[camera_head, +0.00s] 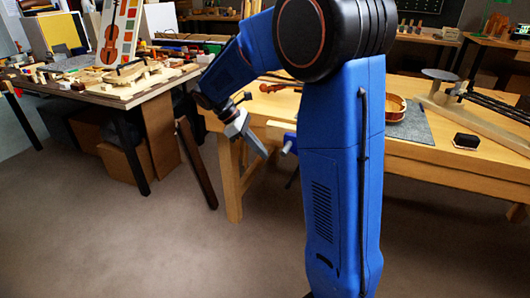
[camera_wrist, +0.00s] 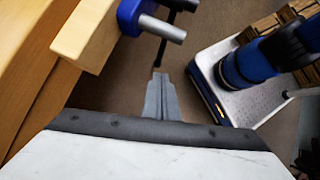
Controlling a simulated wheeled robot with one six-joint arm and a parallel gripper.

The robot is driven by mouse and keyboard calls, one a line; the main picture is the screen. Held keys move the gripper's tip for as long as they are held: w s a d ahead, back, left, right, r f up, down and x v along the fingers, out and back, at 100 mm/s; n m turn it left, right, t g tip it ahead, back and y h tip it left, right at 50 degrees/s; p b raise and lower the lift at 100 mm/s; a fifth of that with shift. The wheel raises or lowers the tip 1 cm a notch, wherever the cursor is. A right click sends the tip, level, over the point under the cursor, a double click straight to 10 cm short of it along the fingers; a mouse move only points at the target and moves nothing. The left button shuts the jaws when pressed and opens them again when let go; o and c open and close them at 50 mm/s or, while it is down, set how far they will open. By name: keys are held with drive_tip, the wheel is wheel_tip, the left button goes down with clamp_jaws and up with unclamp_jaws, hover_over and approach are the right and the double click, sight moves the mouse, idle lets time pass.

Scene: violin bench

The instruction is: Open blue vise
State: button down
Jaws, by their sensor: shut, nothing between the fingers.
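The blue vise (camera_wrist: 128,16) is at the bench's front edge, at the top of the wrist view. A silver cylinder and a black handle bar (camera_wrist: 163,45) stick out from it, and a pale wooden block (camera_wrist: 88,32) is beside it. In the head view only a small blue part of the vise (camera_head: 288,145) shows, partly hidden by my arm. My gripper (camera_wrist: 160,76) is shut and empty, with its fingertips apart from the handle in the wrist view. In the head view my gripper (camera_head: 262,153) points down to the right, just left of the vise.
The wooden bench (camera_head: 440,160) carries a violin body (camera_head: 394,107) on a grey mat and a small black block (camera_head: 466,141). A cluttered table (camera_head: 120,98) stands at left. Open floor lies between them. My own base shows in the wrist view.

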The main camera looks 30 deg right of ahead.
sight(293, 176)
drive_tip(key=s+d+r+x, duration=0.1)
drive_tip(key=x, duration=0.9)
drive_tip(key=shift+d, duration=0.3)
drive_tip(key=shift+s, duration=0.1)
drive_tip(key=shift+s+d+f+g+h, duration=0.25)
drive_tip(key=shift+s+f+g+h, duration=0.1)
drive_tip(key=shift+f+g+h, duration=0.1)
drive_tip(key=shift+s+d+f+g+h, duration=0.45)
drive_tip(key=shift+s+g+h, duration=0.1)
drive_tip(key=shift+g, duration=0.1)
drive_tip(key=shift+r, duration=0.1)
